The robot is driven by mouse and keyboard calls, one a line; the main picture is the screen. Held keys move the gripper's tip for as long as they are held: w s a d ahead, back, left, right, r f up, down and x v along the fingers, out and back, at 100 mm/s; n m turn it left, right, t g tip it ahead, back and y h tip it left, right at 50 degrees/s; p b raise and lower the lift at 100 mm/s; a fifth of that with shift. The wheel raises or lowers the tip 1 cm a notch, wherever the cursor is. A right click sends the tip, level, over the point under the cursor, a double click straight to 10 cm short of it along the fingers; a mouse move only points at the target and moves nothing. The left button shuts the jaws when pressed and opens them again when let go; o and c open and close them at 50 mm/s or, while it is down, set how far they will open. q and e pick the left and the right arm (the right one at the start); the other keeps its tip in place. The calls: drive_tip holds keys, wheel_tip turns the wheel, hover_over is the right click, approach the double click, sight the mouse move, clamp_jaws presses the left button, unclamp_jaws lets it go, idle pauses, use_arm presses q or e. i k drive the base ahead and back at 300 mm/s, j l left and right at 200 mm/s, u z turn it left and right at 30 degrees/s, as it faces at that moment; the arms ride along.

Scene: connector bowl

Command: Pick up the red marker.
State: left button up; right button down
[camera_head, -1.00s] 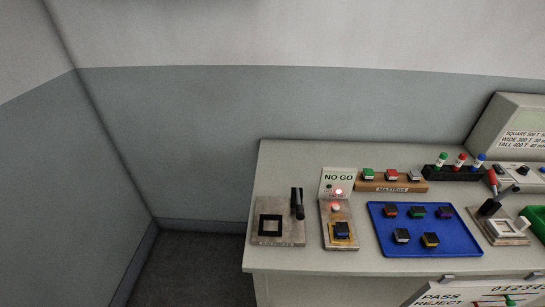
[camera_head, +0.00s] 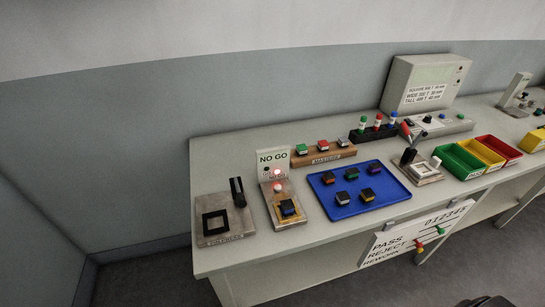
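The red marker (camera_head: 377,120) stands upright in a black rack (camera_head: 373,134) near the back of the bench. It is between a green-capped marker (camera_head: 362,122) on its left and a blue-capped marker (camera_head: 392,117) on its right. Its lower part is hidden in the rack. Neither of my grippers can be made out. A dark shape, cut off at the bottom right edge, is too partial to identify.
A wooden block (camera_head: 324,158) with several connectors lies left of the rack. A blue tray (camera_head: 335,208) with several connectors lies in front. A red-handled fixture (camera_head: 421,171) stands front right, and a large grey box (camera_head: 398,77) stands behind. Green, yellow and red bins are further right.

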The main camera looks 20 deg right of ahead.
sight(379, 117)
drive_tip(key=l+z, duration=0.15)
drive_tip(key=z, duration=0.5)
drive_tip(key=j+z, duration=0.15)
drive_tip(key=z, duration=0.7)
